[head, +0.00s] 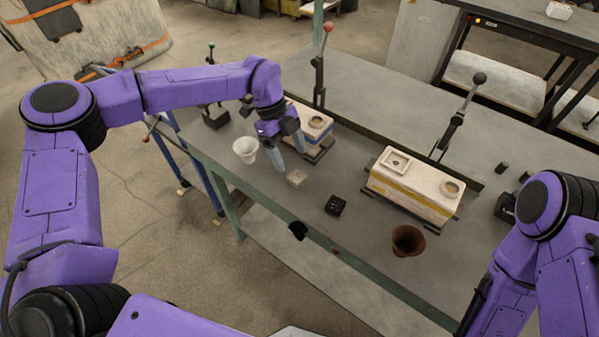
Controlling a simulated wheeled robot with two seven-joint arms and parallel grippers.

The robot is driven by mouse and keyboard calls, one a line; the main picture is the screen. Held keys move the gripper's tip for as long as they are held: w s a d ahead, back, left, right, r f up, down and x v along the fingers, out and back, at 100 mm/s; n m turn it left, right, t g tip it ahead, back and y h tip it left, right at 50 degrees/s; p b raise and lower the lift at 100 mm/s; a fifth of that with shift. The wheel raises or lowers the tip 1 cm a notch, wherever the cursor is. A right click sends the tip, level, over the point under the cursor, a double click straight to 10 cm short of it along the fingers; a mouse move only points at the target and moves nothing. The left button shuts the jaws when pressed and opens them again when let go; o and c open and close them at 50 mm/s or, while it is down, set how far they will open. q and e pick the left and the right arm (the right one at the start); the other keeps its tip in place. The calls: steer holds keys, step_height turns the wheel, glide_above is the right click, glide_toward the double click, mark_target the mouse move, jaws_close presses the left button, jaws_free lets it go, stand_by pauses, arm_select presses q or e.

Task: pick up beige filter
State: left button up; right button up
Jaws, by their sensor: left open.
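My left gripper (287,154) is open and points down just behind and slightly left of the filter. Its two grey fingers are apart, with nothing between them. The filter is apart from the fingers in the picture; their exact height above the bench is hard to tell. My right arm comes in at the right edge, and its gripper does not show.
A white cup (245,149) stands left of the gripper. A black block (335,205) and a brown cup (407,240) stand to the right. Mold boxes (313,120) (415,187) with upright lever clamps stand behind. Bare bench lies between these things.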

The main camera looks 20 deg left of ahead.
mark_target(297, 177)
arm_select(q)
steer(key=shift+s+d+f, duration=0.15)
steer(key=shift+s+f, duration=0.1)
steer(key=shift+f, duration=0.1)
steer(key=p+x, duration=0.2)
steer(key=x, duration=0.3)
steer(key=shift+w+f, duration=0.15)
steer(key=shift+f, duration=0.2)
steer(key=c, duration=1.1)
